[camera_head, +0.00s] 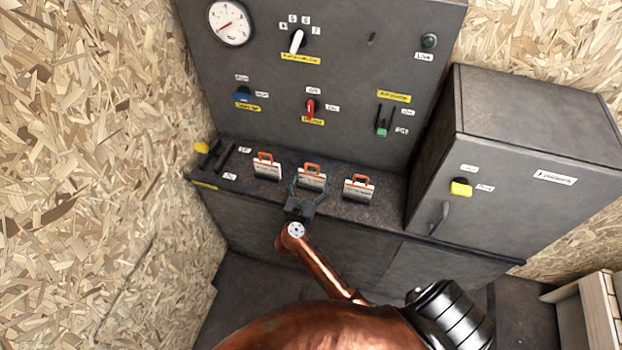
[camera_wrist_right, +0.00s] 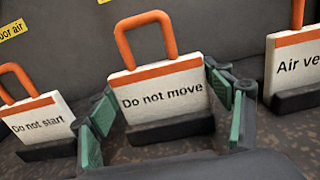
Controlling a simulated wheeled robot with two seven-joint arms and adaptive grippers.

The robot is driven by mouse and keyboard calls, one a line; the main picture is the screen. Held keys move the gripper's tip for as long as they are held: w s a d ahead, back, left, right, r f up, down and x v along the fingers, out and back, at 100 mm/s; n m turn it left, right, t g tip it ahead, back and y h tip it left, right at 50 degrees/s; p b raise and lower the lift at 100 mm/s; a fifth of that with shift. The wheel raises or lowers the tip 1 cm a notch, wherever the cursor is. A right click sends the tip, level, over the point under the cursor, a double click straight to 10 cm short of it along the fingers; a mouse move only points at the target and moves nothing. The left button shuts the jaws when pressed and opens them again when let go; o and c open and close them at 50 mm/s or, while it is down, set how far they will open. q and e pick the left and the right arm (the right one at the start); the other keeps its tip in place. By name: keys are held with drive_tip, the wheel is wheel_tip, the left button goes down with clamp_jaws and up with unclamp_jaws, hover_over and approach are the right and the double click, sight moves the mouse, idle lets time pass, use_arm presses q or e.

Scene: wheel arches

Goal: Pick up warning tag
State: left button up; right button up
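Three white warning tags with orange top bands and orange loop handles stand upright in dark holders on the ledge. The middle tag (camera_head: 312,178) reads "Do not move" and shows large in the right wrist view (camera_wrist_right: 160,92). The left tag (camera_head: 267,169) reads "Do not start" (camera_wrist_right: 38,118). The right tag (camera_head: 358,188) begins "Air ve" (camera_wrist_right: 297,65), the rest cut off. My right gripper (camera_head: 309,189) is open, its green-padded fingers (camera_wrist_right: 162,100) on either side of the middle tag, seemingly not gripping it. My left gripper is out of view.
Behind the ledge (camera_head: 385,211) rises a dark panel with a gauge (camera_head: 230,22), a red switch (camera_head: 310,107) and a green-handled slider (camera_head: 382,128). A dark cabinet (camera_head: 520,130) stands right. A chipboard wall (camera_head: 90,130) closes the left side.

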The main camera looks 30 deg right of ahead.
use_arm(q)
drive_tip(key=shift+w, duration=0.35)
use_arm(e)
drive_tip(key=c, duration=0.6)
drive_tip(key=shift+c, duration=0.2)
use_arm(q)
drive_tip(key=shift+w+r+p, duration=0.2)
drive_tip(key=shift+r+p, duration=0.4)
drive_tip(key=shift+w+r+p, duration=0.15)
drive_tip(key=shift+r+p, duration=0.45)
use_arm(e)
wheel_tip(320, 180, up, 10)
